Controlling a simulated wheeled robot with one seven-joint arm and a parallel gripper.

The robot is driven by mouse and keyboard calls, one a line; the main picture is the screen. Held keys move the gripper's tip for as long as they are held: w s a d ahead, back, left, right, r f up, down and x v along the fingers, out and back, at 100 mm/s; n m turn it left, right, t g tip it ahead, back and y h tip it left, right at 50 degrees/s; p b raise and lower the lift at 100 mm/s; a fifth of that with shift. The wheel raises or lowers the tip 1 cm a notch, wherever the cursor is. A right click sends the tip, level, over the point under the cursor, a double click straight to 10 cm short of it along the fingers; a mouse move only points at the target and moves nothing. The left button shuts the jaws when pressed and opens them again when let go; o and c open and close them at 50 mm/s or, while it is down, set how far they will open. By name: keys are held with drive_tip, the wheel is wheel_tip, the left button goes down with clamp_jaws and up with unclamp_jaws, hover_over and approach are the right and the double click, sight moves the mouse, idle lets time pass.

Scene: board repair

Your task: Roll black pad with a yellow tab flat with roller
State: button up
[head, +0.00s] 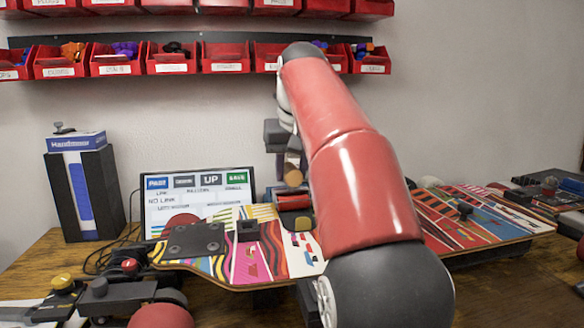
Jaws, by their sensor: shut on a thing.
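My gripper (283,150) hangs above the middle of the patterned board, partly hidden behind my red arm. It is shut on the roller, whose tan, wood-coloured part (292,174) shows below the dark fingers. Just below is a small dark red and black block with a yellowish edge (292,202); I cannot tell whether it belongs to the roller. A flat dark pad or plate (195,240) with bolt-like dots lies on the board's left part; no yellow tab is clear on it. I cannot tell for certain which dark piece is the black pad. My arm hides the board's middle.
The colourful board (240,265) lies across the wooden table (40,262). A small black block (247,230) stands on it. Behind are a screen (195,197) and a black stand with a blue-white box (77,142). Red bins (115,68) hang on the wall. Wheels and tools clutter the front left.

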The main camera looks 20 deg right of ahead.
wheel_tip(320, 180, up, 3)
drive_tip(key=shift+f+p, duration=0.1)
drive_tip(key=shift+p, duration=1.1)
drive_tip(key=shift+w+r, duration=0.1)
drive_tip(key=shift+r, duration=2.05)
